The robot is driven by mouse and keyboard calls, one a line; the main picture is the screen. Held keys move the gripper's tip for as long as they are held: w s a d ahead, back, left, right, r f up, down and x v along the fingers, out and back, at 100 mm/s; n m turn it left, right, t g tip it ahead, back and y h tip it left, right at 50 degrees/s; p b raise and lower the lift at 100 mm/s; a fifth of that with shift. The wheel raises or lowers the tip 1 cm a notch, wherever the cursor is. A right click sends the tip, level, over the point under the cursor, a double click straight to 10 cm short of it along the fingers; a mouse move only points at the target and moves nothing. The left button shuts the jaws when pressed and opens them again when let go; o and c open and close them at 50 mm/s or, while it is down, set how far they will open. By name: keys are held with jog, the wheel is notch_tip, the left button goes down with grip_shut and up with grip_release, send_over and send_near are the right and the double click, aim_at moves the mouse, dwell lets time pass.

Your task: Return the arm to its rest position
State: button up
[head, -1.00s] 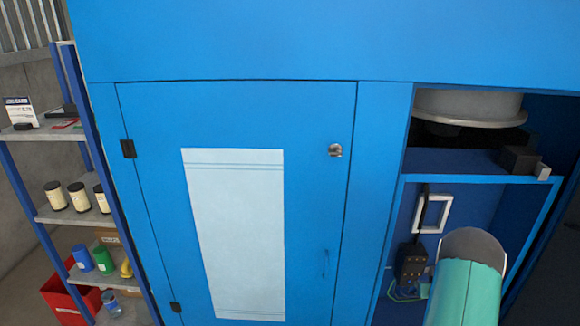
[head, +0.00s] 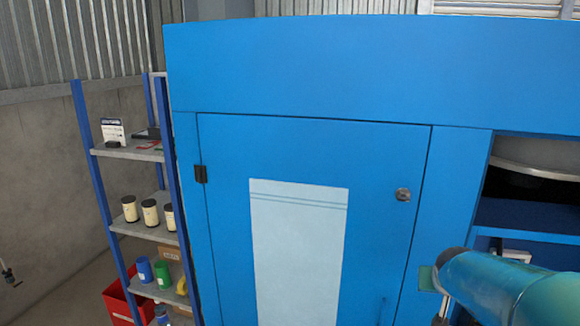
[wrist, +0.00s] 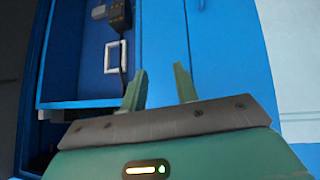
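My gripper (wrist: 160,86) shows in the wrist view with its two green fingers apart and nothing between them. It faces the blue cabinet (wrist: 215,40), near the edge of the open bay. In the head view my teal arm (head: 515,290) is at the lower right, in front of the blue cabinet (head: 300,65). A small green part of my gripper shows at its left end; the fingers are not clear there.
The cabinet door (head: 380,150) is shut, with a pale panel (head: 298,250) and a round latch (head: 403,195). The open bay (head: 530,215) is at right. A shelf rack (head: 130,152) with jars stands left. A red bin (head: 118,300) is low left.

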jog(key=s+a+r+n+g+y, duration=0.1)
jog(key=s+a+y, duration=0.1)
jog(key=s+a, duration=0.7)
jog(key=s+a+r+n+y, duration=0.2)
jog(key=s+a, duration=0.7)
jog(key=s, duration=0.2)
jog(key=shift+a+n+g, duration=0.3)
jog(key=shift+a+g, duration=0.1)
jog(key=o, duration=0.5)
jog(key=shift+s+a+f, duration=0.1)
jog(key=shift+s+a, duration=0.15)
jog(key=shift+s, duration=0.1)
jog(key=c, duration=0.4)
jog(key=shift+o, duration=0.2)
jog(key=shift+w, duration=0.1)
